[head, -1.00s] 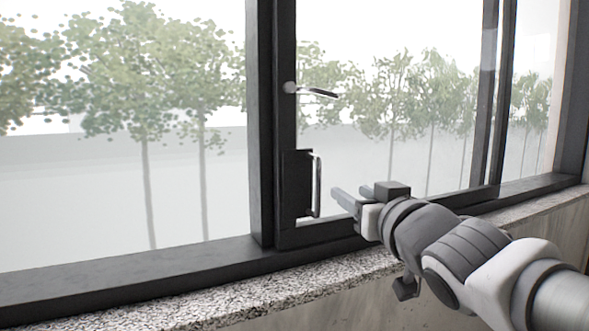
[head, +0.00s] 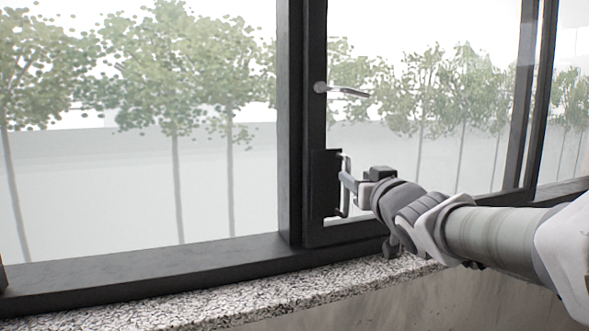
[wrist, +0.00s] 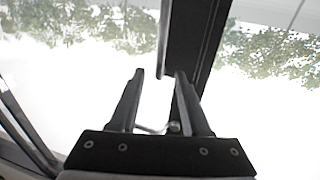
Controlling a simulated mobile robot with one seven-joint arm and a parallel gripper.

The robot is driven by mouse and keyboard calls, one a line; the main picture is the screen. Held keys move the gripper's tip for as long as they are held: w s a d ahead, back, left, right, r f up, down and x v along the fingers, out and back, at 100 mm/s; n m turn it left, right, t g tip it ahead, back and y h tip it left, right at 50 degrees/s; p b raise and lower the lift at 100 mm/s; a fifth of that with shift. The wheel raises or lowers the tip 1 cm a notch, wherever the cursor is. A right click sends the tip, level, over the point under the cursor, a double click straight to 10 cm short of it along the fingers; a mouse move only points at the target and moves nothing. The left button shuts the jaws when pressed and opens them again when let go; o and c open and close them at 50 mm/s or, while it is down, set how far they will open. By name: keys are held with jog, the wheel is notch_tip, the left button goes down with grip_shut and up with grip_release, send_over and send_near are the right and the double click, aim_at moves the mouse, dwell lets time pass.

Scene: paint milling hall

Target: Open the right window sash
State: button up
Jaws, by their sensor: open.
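The right window sash (head: 313,130) has a dark frame, and its left upright carries a black plate (head: 326,182) with a silver upright pull bar (head: 345,207). A silver lever (head: 346,91) sits higher on the same upright. My gripper (head: 348,183) is open, with its fingertips at the pull bar; whether they touch it or straddle it, I cannot tell. In the wrist view, my two fingers (wrist: 159,75) are apart, with the dark upright (wrist: 190,60) beyond them and a small silver lever (wrist: 155,129) showing between them.
A speckled stone sill (head: 200,301) runs below the window, under my arm. A fixed dark lower frame (head: 150,270) crosses to the left. Another dark upright (head: 527,100) stands at the right. Trees show outside through the glass.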

aim_at(349, 172)
jog(key=w, duration=0.4)
jog(key=w+p, duration=0.1)
jog(key=w, duration=0.1)
jog(key=shift+w+a, duration=0.2)
jog(key=shift+a, duration=0.15)
grip_shut()
dwell(1.1)
